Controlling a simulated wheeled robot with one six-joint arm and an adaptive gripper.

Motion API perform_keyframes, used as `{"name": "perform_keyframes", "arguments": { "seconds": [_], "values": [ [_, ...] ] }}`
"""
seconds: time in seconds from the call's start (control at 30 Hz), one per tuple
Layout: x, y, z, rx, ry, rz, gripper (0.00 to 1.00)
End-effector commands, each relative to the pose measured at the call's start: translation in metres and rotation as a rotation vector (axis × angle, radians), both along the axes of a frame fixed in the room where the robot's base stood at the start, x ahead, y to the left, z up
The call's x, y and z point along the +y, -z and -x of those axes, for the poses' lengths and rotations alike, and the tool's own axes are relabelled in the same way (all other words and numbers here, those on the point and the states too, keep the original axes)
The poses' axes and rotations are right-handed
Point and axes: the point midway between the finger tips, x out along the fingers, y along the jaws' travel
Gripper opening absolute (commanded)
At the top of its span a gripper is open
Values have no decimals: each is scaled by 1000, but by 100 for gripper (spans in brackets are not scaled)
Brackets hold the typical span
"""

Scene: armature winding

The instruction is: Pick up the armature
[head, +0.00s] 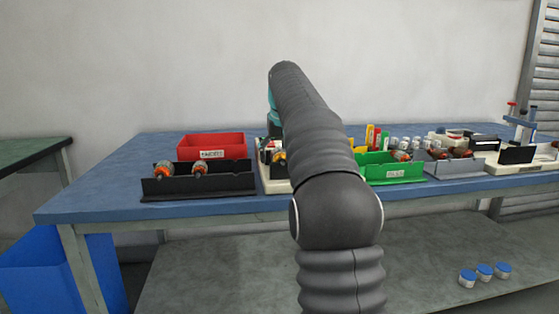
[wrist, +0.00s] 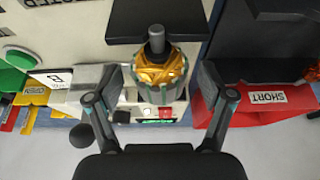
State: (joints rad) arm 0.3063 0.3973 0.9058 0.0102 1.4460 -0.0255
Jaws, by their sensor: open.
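In the wrist view an armature (wrist: 160,72) with a gold-copper winding and a grey shaft sits on a pale tester (wrist: 70,28). My gripper (wrist: 159,85) is open, with one finger on each side of the armature. I cannot tell whether either finger touches it. In the head view the same armature (head: 279,157) shows partly, beside my arm. The tester (head: 273,183) is also partly covered by my arm there.
A black rack (head: 205,186) with two armatures and a red bin (head: 213,146) stand left on the blue bench (head: 90,200). A green bin (head: 392,172) and a grey bin (head: 455,169) with armatures are to the right. The bench's left end is clear.

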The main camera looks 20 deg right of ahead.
Motion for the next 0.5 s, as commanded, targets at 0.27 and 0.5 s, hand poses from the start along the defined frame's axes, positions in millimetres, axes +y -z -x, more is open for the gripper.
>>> {"name": "perform_keyframes", "arguments": {
  "seconds": [0.27, 0.5],
  "values": [
    [0, -1, 0, 0, 0, 0, 41],
    [0, -2, 0, -2, 0, 1, 0]
  ]
}}
